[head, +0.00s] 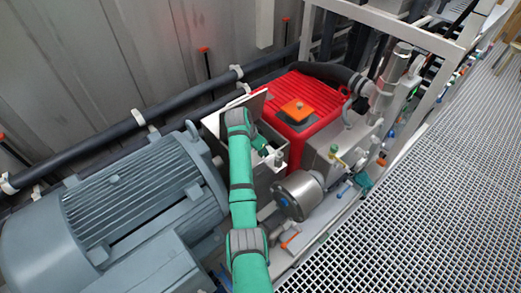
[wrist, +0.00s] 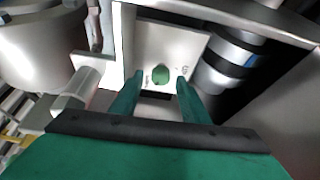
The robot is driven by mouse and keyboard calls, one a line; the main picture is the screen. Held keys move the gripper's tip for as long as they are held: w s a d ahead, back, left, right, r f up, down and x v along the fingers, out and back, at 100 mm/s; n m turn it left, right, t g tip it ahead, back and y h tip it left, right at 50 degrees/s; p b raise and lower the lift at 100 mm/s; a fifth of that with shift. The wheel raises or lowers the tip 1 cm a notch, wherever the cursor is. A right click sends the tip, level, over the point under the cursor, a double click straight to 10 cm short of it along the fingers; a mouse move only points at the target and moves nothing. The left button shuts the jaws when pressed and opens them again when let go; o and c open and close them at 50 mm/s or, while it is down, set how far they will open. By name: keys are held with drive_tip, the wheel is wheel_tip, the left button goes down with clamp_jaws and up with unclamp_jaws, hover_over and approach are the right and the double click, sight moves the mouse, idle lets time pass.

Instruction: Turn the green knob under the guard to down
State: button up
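The green knob (wrist: 160,74) sits on a white panel (wrist: 186,46) in the wrist view. It is small and roundish there, and I cannot tell which way it points. Faint marks show on the panel beside it. My gripper (wrist: 158,83) is open, with one green finger to the left of the knob and one to the right. The fingers appear apart from the knob, though depth is hard to judge. In the head view my gripper (head: 260,146) reaches into a grey open-topped box (head: 268,181) with a raised lid (head: 257,104). The knob is hidden there.
Pale walls (wrist: 124,45) edge the panel closely in the wrist view, with a dark cylinder (wrist: 232,60) to its right. A red housing (head: 318,95), a grey motor (head: 140,190) and a steel cylinder (head: 298,195) surround the box. The grated walkway (head: 420,180) is clear.

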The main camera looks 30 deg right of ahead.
drive_tip(key=v, duration=1)
drive_tip(key=shift+r, duration=0.4)
drive_tip(key=shift+s+a, duration=0.1)
drive_tip(key=shift+a, duration=0.05)
